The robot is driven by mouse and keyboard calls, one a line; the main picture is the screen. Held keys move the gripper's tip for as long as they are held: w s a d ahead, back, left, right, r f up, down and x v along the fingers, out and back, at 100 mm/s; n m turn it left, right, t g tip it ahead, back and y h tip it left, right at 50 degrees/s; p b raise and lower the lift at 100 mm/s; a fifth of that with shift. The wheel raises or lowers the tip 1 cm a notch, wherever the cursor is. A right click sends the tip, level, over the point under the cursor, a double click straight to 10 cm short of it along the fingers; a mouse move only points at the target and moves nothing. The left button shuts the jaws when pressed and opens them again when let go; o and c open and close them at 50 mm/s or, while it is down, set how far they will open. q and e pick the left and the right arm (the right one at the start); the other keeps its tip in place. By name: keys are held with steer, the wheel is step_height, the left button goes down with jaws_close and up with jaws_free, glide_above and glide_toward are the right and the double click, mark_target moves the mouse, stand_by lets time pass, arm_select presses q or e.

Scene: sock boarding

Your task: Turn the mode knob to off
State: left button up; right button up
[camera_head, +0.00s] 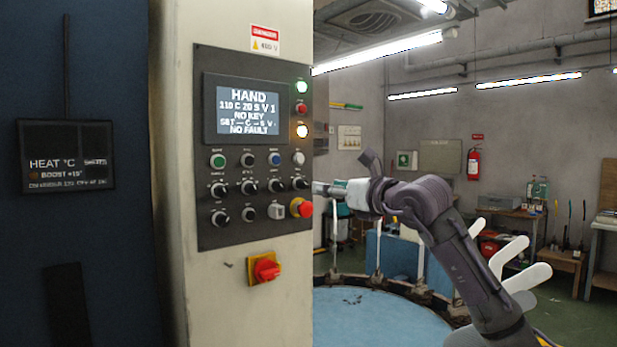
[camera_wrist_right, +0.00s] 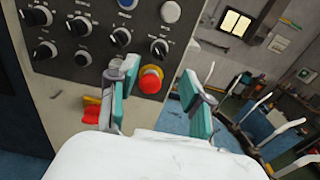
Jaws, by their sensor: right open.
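The control panel (camera_head: 252,228) on the cream cabinet holds several black rotary knobs in two rows, among them a lower-left knob (camera_head: 220,217). The labels are too small to tell which is the mode knob. The screen (camera_head: 240,110) reads HAND, NO KEY and NO FAULT. My right gripper (camera_head: 328,189) is beside the panel's right edge. In the right wrist view my right gripper (camera_wrist_right: 155,78) is open, with a red emergency stop button (camera_wrist_right: 151,80) between its fingers in the picture. The knobs (camera_wrist_right: 82,59) lie to the left there. I see no knob held.
A red switch on a yellow plate (camera_head: 266,269) sticks out below the panel. A pale blue round surface (camera_head: 375,318) lies to the right of the cabinet. A dark blue cabinet with a heat display (camera_head: 67,157) stands at the left.

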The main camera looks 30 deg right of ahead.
mark_target(307, 184)
steer(key=w, duration=0.2)
steer(key=w+p, duration=0.1)
steer(key=w, duration=0.1)
steer(key=w+p, duration=0.1)
steer(key=w, duration=0.1)
steer(key=shift+w+a+r, duration=0.15)
steer(key=shift+w+a, duration=0.05)
steer(key=shift+a, duration=0.1)
steer(key=shift+w+p, duration=0.45)
steer(key=shift+w, duration=0.25)
steer(key=shift+c, duration=0.4)
jaws_close()
